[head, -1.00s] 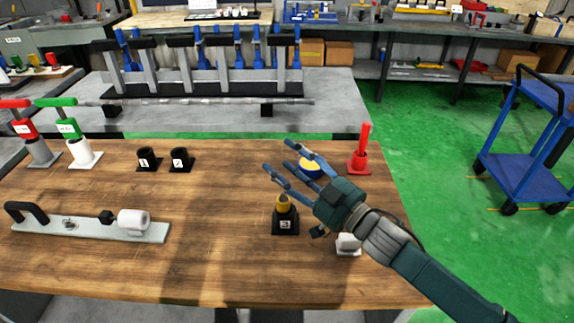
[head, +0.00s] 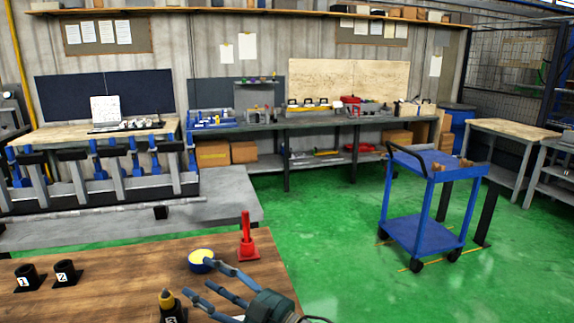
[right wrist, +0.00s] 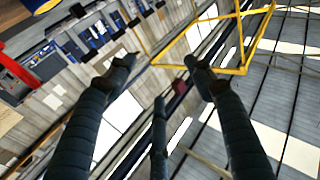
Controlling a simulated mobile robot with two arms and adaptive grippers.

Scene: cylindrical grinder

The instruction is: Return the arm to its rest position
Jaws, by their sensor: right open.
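My right gripper (head: 212,285) is open and empty at the bottom of the head view, over the right part of the wooden table (head: 120,268). Its spread fingers also show in the right wrist view (right wrist: 160,70), with nothing between them. Beyond the fingers, the wrist view shows the far wall and roof structure, tilted. My left gripper is not in the head view.
Black holders 1 (head: 27,278) and 2 (head: 66,273) stand left. A blue cart (head: 425,235) stands on the green floor.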

